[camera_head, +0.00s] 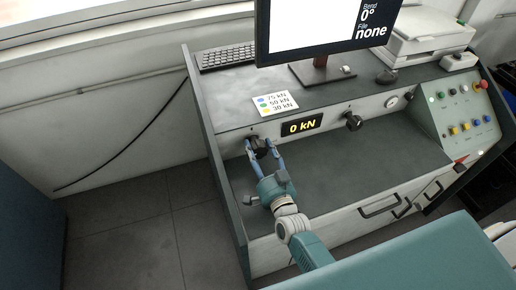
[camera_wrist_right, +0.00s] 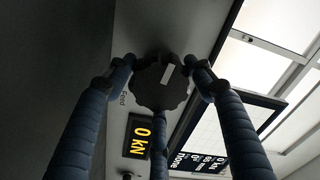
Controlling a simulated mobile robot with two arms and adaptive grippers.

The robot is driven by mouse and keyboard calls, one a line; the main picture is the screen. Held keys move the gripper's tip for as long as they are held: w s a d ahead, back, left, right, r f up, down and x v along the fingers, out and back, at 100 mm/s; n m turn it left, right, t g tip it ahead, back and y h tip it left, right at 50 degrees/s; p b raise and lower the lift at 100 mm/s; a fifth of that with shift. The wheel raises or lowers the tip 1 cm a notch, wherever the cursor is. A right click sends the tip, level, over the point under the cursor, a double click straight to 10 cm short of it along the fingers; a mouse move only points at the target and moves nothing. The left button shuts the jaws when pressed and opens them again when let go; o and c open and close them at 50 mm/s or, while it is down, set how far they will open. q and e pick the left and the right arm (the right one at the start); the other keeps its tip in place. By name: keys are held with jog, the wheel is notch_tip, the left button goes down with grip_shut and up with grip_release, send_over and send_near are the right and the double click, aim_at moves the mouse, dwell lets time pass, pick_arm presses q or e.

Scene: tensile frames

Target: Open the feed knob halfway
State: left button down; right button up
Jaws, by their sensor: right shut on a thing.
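The feed knob (camera_head: 259,144) is a dark, scalloped knob at the left of the console's front panel. In the right wrist view the knob (camera_wrist_right: 161,82) shows a white mark on its face, and a "Feed" label is beside it. My right gripper (camera_head: 264,151) is shut on the knob, with its blue fingers around the rim. In the wrist view the three fingers of the gripper (camera_wrist_right: 162,72) surround the knob. My left gripper is not in view.
A "0 kN" display (camera_head: 302,125) and a second black knob (camera_head: 353,121) are right of the feed knob. A monitor (camera_head: 318,30), a keyboard (camera_head: 228,56) and a card (camera_head: 275,103) are above. A button panel (camera_head: 462,115) stands at the right. The lower shelf (camera_head: 345,165) is clear.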

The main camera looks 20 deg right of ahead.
jog(key=shift+f+n+p, duration=0.1)
jog(key=shift+n+p, duration=0.2)
jog(key=shift+n, duration=0.8)
jog(key=o, duration=1.2)
jog(key=shift+c, duration=0.2)
jog(key=shift+s, duration=0.1)
jog(key=s, duration=1.1)
jog(key=shift+s+d, duration=0.15)
jog(key=shift+s, duration=0.25)
